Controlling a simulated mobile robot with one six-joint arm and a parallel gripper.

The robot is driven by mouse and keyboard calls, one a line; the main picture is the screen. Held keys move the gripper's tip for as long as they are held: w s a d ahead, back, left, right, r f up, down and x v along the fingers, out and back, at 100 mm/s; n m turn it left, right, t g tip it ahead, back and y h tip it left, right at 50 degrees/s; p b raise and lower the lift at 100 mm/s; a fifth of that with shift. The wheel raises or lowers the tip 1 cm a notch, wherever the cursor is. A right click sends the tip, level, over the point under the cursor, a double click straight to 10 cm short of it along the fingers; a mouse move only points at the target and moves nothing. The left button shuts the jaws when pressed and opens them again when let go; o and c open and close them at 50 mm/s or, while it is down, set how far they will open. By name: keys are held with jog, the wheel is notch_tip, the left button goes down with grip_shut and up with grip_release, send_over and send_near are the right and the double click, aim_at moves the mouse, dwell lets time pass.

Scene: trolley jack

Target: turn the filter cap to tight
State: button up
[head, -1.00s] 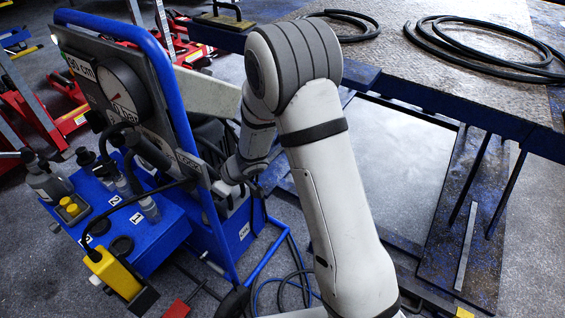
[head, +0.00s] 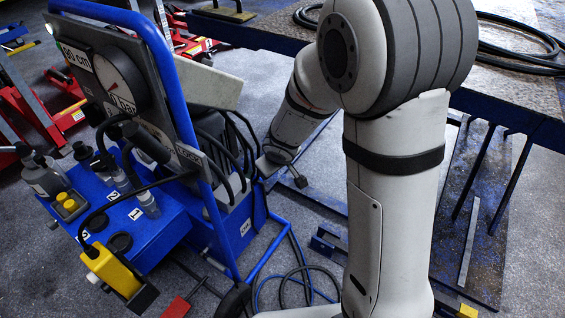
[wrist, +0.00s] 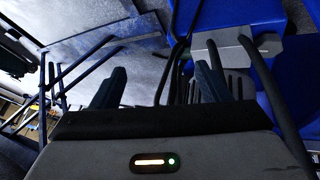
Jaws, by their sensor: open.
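No filter cap can be made out for certain in either view. The blue trolley (head: 160,226) stands at the left in the head view, with a round gauge (head: 118,82) on its upright panel. Dark hoses and a grey block (wrist: 230,46) on a blue body lie beyond the right finger. In the head view my wrist is to the right of the trolley, apart from its hoses, and the fingers are hard to make out.
A blue-framed workbench (head: 520,85) with coiled black hose (head: 518,38) is at the upper right. Red jacks (head: 68,98) stand at the far left. A yellow box (head: 112,270) hangs at the trolley's front. Loose hoses (head: 300,288) lie on the floor beside the trolley.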

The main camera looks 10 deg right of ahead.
jog(key=shift+s+d+r+m+h, duration=0.2)
jog(key=shift+d+r, duration=0.2)
jog(key=shift+d, duration=0.15)
jog(key=shift+s+d+r+m+h, duration=0.2)
jog(key=shift+d+r, duration=0.2)
jog(key=shift+d, duration=0.1)
